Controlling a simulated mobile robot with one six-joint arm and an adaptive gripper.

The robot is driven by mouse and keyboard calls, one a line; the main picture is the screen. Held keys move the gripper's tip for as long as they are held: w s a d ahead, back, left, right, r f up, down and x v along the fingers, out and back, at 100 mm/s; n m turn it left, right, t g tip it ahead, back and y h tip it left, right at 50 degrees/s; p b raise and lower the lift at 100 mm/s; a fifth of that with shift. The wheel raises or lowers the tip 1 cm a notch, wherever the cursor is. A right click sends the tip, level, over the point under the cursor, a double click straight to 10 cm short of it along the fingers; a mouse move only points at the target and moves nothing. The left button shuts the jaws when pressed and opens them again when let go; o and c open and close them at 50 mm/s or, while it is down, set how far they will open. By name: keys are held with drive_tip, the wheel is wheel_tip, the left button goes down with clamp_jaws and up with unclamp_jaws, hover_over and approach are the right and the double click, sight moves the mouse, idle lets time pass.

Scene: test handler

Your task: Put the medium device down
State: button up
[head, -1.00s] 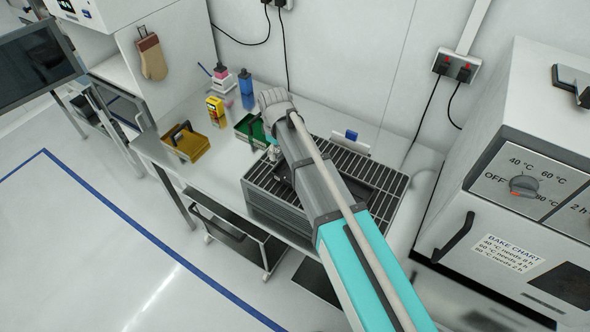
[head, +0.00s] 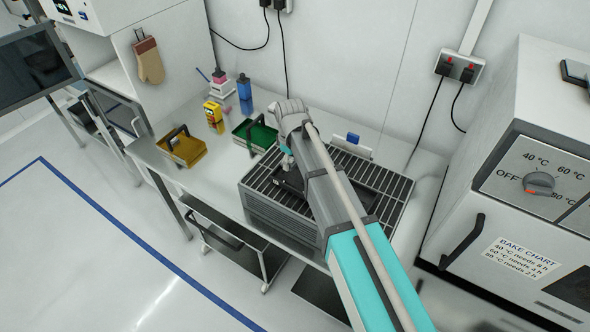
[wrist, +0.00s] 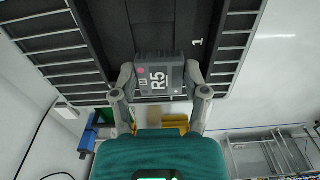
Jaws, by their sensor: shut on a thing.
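My gripper (wrist: 160,77) is shut on a grey device (wrist: 155,84) marked "R5" with a pink dot, one finger on each side of it. In the wrist view the device is in front of a black plate (wrist: 200,60) marked "1". I cannot tell whether it touches the plate. In the head view my gripper (head: 287,160) is low over the left part of the slatted grey rack (head: 388,190). The device is not clearly visible there, and my arm covers part of the rack.
A green tray (head: 257,134) and a yellow tray (head: 185,150) stand left of the rack on the bench (head: 220,178). Behind are a yellow meter (head: 213,112) and a blue bottle (head: 244,86). An oven (head: 530,180) stands at the right.

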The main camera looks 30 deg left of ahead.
sight(294, 174)
drive_tip(key=shift+f, duration=0.1)
drive_tip(key=shift+w+d+f+b, duration=0.3)
drive_tip(key=shift+f+b, duration=0.2)
drive_tip(key=shift+b, duration=0.1)
drive_tip(key=shift+f+b, duration=1.4)
drive_tip(key=shift+f, duration=0.05)
drive_tip(key=shift+f, duration=0.1)
drive_tip(key=o, duration=1.2)
wheel_tip(294, 174, up, 12)
drive_tip(key=p, duration=1.2)
